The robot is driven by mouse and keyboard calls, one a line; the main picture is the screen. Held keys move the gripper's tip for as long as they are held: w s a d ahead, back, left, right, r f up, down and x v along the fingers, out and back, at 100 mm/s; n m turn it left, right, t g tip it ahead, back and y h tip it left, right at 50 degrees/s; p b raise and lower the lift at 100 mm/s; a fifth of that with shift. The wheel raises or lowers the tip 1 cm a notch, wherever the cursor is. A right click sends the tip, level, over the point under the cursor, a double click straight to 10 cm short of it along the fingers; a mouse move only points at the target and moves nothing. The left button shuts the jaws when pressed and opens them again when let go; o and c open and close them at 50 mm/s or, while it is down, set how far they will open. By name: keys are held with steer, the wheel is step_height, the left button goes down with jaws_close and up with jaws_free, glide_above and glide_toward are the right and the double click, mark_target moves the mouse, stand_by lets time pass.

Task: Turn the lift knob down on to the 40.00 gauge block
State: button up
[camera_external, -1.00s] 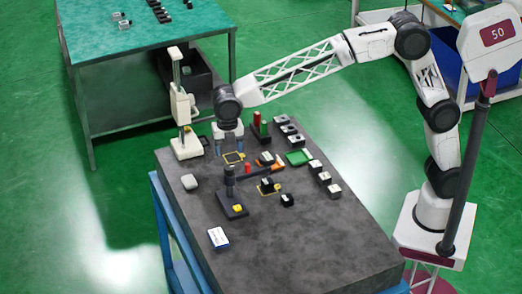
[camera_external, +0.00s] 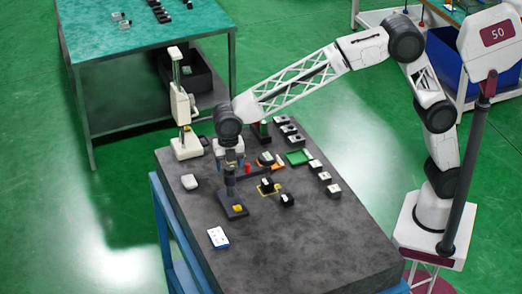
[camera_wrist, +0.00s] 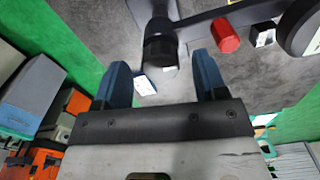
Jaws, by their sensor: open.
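My gripper (camera_external: 229,165) is open, with its blue fingers over the top of a dark stand (camera_external: 233,211). In the wrist view, my gripper (camera_wrist: 163,78) has a dark round post or knob (camera_wrist: 160,45) ahead between its fingertips, apart from both. A dark arm runs right from it, past a red knob (camera_wrist: 226,36), which also shows in the external view (camera_external: 247,168). I cannot tell which part is the lift knob. A small yellow-topped piece (camera_external: 238,208) sits on the stand's base. The 40.00 marking is not legible on any block.
A cream column stand (camera_external: 185,148) rises at the back left of the grey slab (camera_external: 300,240). Several small blocks and a green tray (camera_external: 299,157) lie to the right. A white-and-blue card or box (camera_external: 218,237) lies in front. The slab's front right is clear.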

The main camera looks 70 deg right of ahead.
steer(key=shift+f, duration=0.55)
steer(key=shift+c, duration=0.5)
steer(key=c, duration=0.8)
steer(key=shift+c, duration=0.2)
